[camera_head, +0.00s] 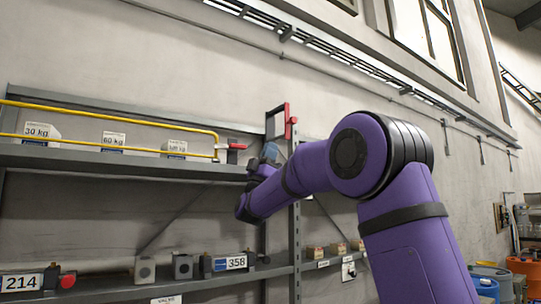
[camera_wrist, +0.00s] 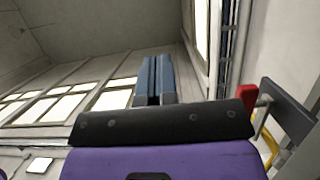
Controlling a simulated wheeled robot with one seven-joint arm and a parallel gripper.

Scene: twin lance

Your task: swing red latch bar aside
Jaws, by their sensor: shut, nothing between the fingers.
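A red upright bar (camera_head: 287,122) stands on a dark bracket at the top of the shelf post. A smaller red piece (camera_head: 237,146) sits at the right end of the yellow guard rail (camera_head: 120,118). I cannot tell for sure which one is the latch bar. My gripper (camera_head: 270,150) is just right of the smaller red piece and below the upright bar, partly hidden by my purple arm. In the wrist view its blue-grey fingers (camera_wrist: 154,78) are together and empty. A red part (camera_wrist: 247,96) beside a dark plate (camera_wrist: 287,112) shows at the right there, apart from the fingertips.
The upper shelf (camera_head: 120,160) holds weight-labelled blocks, 30 kg (camera_head: 40,132) and 60 kg (camera_head: 113,140) among them, behind the yellow rail. The lower shelf (camera_head: 130,287) carries boxes marked 214 (camera_head: 20,282) and 358 (camera_head: 232,263).

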